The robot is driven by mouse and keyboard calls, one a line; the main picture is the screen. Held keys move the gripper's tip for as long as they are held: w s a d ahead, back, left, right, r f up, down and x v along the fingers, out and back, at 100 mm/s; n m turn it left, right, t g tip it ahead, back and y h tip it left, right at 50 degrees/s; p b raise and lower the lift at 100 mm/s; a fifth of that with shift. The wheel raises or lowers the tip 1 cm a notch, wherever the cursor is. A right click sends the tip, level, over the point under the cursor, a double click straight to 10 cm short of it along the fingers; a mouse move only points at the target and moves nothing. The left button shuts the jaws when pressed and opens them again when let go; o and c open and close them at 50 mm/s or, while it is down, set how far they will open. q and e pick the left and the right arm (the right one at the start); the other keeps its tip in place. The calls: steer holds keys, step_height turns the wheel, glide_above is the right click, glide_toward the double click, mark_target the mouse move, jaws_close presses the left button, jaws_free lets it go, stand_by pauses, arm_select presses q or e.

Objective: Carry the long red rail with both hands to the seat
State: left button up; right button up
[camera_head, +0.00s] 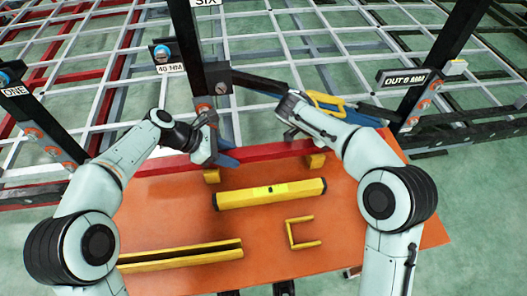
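The long red rail (268,151) lies across the far side of the orange table (350,245), over small yellow blocks (316,160). My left gripper (207,150) is at the rail's left-middle part, and hides a piece of it. Whether its fingers touch or close on the rail is unclear. My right gripper (287,118) is above and beyond the rail, right of the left gripper. Its fingers are small and partly hidden, so their opening cannot be told. The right forearm covers the rail's right part. I cannot make out which part is the seat.
A yellow level-like bar (270,193), a yellow U-shaped bracket (302,232) and a long yellow channel (185,255) lie on the table. A yellow-handled tool (326,104) is behind my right arm. Dark posts and a grey lattice frame (330,48) stand beyond.

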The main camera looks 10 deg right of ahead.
arm_select(q)
jaws_close()
arm_select(e)
jaws_close()
arm_select(q)
steer(key=shift+r, duration=0.1)
arm_select(e)
steer(key=shift+r, duration=0.1)
stand_by(0.7)
